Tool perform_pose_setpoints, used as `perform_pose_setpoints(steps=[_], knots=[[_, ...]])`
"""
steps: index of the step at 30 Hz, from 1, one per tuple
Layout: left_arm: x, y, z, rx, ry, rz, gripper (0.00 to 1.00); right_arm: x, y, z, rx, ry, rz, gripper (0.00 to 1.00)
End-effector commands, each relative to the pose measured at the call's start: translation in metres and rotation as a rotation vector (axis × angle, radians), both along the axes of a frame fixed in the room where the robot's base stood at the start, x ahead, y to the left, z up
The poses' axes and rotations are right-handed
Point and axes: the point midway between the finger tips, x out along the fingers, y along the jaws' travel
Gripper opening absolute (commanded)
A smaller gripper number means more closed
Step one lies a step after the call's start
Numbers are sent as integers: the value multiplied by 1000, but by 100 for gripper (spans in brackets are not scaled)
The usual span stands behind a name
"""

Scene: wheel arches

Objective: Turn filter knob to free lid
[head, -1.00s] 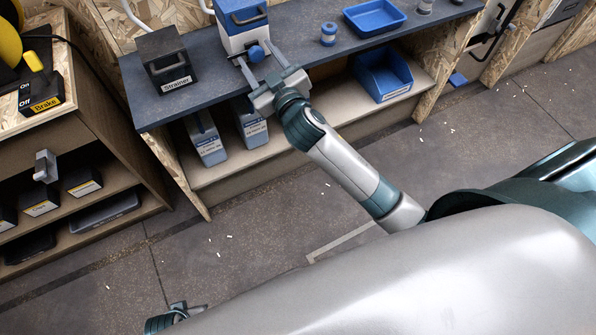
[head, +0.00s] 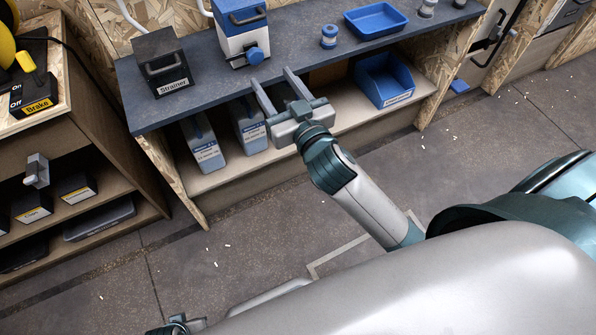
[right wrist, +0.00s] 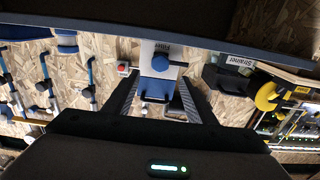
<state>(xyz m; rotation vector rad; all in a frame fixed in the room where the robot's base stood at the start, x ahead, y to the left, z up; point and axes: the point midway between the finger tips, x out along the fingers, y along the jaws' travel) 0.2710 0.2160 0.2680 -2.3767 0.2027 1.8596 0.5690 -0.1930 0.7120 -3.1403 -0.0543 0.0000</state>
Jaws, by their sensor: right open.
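The filter is a white box (head: 236,47) with a blue lid (head: 238,22) on the bench. The lid has a dark handle and sits on the box. A round blue knob (head: 255,56) is on the box's front; it also shows in the right wrist view (right wrist: 160,62), below the "Filter" label. My right gripper (head: 270,77) is open and empty, in front of the bench edge. Its fingers point toward the filter and are apart from the knob. My left gripper (head: 179,324) is only partly in view at the bottom edge; its fingers cannot be made out.
A black strainer box (head: 163,66) stands left of the filter. A blue tray (head: 375,19) and a small blue-and-white container (head: 329,36) stand to the right. The lower shelf holds canisters (head: 203,146) and a blue bin (head: 384,80). A brake switch box (head: 33,93) is at left.

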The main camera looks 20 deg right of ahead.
Motion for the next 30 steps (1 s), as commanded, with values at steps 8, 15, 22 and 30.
perform_pose_setpoints(steps=[8,15,22,30], knots=[[0,0,2,0,0,0,0,-46,-2,-1,1,3,0,51],[0,0,2,0,0,0,0,-79,-3,-1,1,2,-1,51],[0,0,21,0,0,0,0,-70,0,-23,-28,68,6,51],[0,0,43,0,0,0,0,-59,2,-65,-68,171,17,51]])
